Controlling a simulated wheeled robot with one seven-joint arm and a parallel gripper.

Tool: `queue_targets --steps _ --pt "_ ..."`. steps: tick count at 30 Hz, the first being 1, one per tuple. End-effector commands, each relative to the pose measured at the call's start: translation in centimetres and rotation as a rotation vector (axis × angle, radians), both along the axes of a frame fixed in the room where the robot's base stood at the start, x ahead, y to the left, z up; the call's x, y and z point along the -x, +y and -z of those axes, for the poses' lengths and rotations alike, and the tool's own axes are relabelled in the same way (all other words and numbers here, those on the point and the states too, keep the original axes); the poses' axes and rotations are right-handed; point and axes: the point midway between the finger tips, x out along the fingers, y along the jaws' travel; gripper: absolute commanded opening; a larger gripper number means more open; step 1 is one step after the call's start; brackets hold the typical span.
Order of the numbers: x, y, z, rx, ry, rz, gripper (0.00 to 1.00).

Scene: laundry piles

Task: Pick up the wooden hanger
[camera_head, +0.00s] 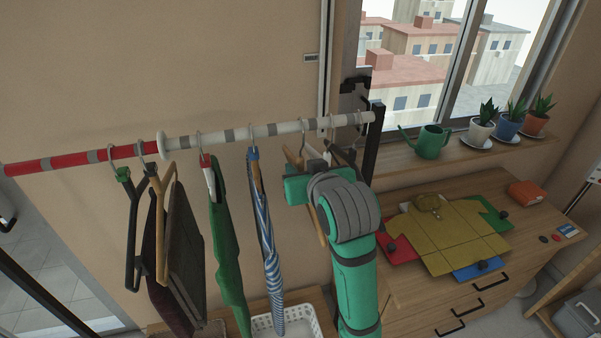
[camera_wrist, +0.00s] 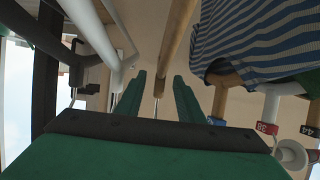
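The wooden hanger (camera_head: 320,224) hangs by its hook from the rail (camera_head: 290,127), near the rail's right end. My arm and gripper cover much of it in the head view. In the wrist view its pale wooden bar (camera_wrist: 178,40) runs down between the two green fingers of my gripper (camera_wrist: 161,76). The fingers are apart, with a visible gap on both sides of the bar. In the head view the fingertips are hard to make out.
A blue-and-white striped garment (camera_head: 268,245) hangs just left of my gripper, with a green garment (camera_head: 226,235) beyond. A white basket (camera_head: 300,312) stands below.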

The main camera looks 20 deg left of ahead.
Motion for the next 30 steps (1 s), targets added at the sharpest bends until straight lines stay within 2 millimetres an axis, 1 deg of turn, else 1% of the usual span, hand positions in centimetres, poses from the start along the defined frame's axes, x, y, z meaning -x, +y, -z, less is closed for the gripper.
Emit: queue_targets --steps 1,5,13,14,15,18,27,30 --pt "-0.5 0.4 0.3 0.001 0.003 -0.001 0.34" --pt "-1.4 1.0 0.8 0.001 0.002 -0.001 0.34" --pt "-1.6 1.1 0.8 0.000 0.000 0.000 0.34" --pt "-1.6 1.1 0.8 0.000 0.000 0.000 0.30" --pt "-1.6 1.1 0.8 0.000 0.000 0.000 0.20" --pt "-1.6 1.1 0.8 -0.001 0.001 0.000 0.00" --pt "-1.6 1.1 0.8 -0.001 0.001 0.000 0.00" --pt "-1.6 1.1 0.4 -0.001 -0.001 0.000 0.00"
